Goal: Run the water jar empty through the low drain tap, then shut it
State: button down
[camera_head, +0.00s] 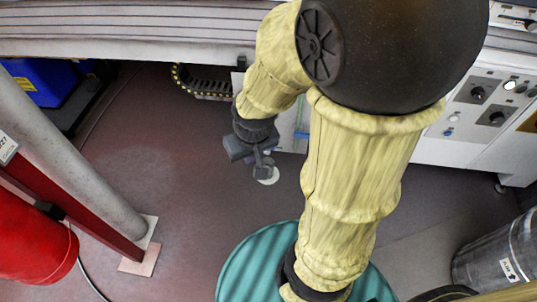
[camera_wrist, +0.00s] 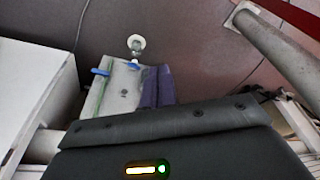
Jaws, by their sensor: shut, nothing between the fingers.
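My gripper (camera_head: 263,167) hangs low over the floor in the head view, shut and empty, in front of the machine's underside. In the wrist view a pale plate (camera_wrist: 122,90) carries one blue lever (camera_wrist: 100,72) at its left and another small blue handle (camera_wrist: 133,65) near its end. I cannot tell which one is the drain tap. A small white round piece (camera_wrist: 136,42) lies just beyond the plate; a white disc shows below my gripper in the head view (camera_head: 268,176). The water jar cannot be made out clearly. My arm partly hides the pale plate in the head view.
A grey post (camera_head: 90,150) and red cylinder (camera_head: 35,235) stand at left. A teal ribbed drum top (camera_head: 250,262) lies below my arm. A grey cylinder (camera_head: 495,250) stands at right. Control knobs (camera_head: 478,92) sit on the machine. The floor left of my gripper is clear.

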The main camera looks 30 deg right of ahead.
jog(key=w+f+n+t+h+b, duration=0.1)
jog(key=w+f+t+h+b, duration=0.15)
jog(key=w+f, duration=0.85)
jog(key=w+f+t+h+b, duration=0.1)
jog(key=w+f+b, duration=0.3)
jog(key=w+f, duration=0.7)
jog(key=s+d+f+n+t+h+b, duration=0.1)
jog(key=d+f+n+t+h+b, duration=0.1)
jog(key=f, duration=0.5)
jog(key=s+d+f+n+t+h+b, duration=0.2)
jog(key=d+f+n+h, duration=0.1)
jog(key=f, duration=0.4)
jog(key=s+d+f+n+t+h+b, duration=0.2)
jog(key=f+h, duration=0.2)
jog(key=f, duration=0.3)
jog(key=shift+d+f+n+h, duration=0.3)
jog(key=shift+f+n+h, duration=0.05)
jog(key=shift+n, duration=0.05)
jog(key=b+x, duration=0.7)
jog(key=x, duration=0.7)
